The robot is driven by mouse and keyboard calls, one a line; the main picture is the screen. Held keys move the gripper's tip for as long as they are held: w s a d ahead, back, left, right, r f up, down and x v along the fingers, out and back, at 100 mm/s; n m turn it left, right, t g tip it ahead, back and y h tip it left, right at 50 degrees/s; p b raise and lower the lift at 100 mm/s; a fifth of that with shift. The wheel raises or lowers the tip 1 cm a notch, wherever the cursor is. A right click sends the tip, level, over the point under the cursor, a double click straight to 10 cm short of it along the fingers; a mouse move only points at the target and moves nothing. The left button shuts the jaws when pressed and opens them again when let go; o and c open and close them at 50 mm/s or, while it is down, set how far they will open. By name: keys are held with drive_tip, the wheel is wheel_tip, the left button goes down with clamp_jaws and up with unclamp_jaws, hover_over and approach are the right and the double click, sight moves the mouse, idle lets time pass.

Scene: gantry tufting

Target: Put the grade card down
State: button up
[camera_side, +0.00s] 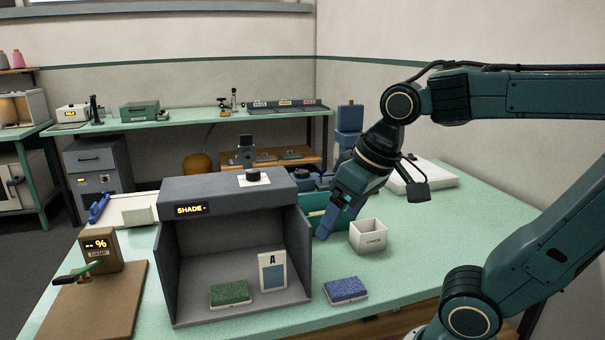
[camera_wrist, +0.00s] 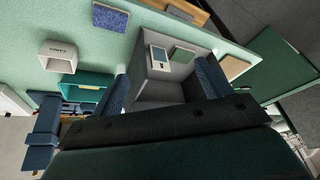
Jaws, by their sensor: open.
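The grade card (camera_side: 272,271), white with a letter A and a grey-blue patch, stands upright or nearly so inside the grey shade booth (camera_side: 306,258), right of a green tufted sample (camera_side: 231,293). What props it I cannot tell. My gripper (camera_side: 322,234) is open and empty, pointing down just right of the booth, apart from the card. In the wrist view the card (camera_wrist: 159,57) shows between and beyond my two blue fingers (camera_wrist: 163,86), with the green sample (camera_wrist: 184,29) beside it.
A blue tufted sample (camera_side: 346,290) lies on the table outside the booth. A small white card box (camera_side: 369,238) and a green bin (camera_side: 314,202) stand close to my gripper. A damp meter (camera_side: 99,249) is at left.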

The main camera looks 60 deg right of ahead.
drive_tip(key=shift+n+t, duration=0.6)
drive_tip(key=shift+n, duration=0.3)
drive_tip(key=shift+s+a+f, duration=0.1)
drive_tip(key=shift+s+f, duration=0.1)
drive_tip(key=shift+s, duration=0.45)
drive_tip(key=shift+s+a+f, duration=0.1)
drive_tip(key=shift+s+f, duration=0.15)
drive_tip(key=shift+s, duration=0.35)
drive_tip(key=shift+s+f, duration=0.2)
drive_tip(key=shift+s, duration=0.45)
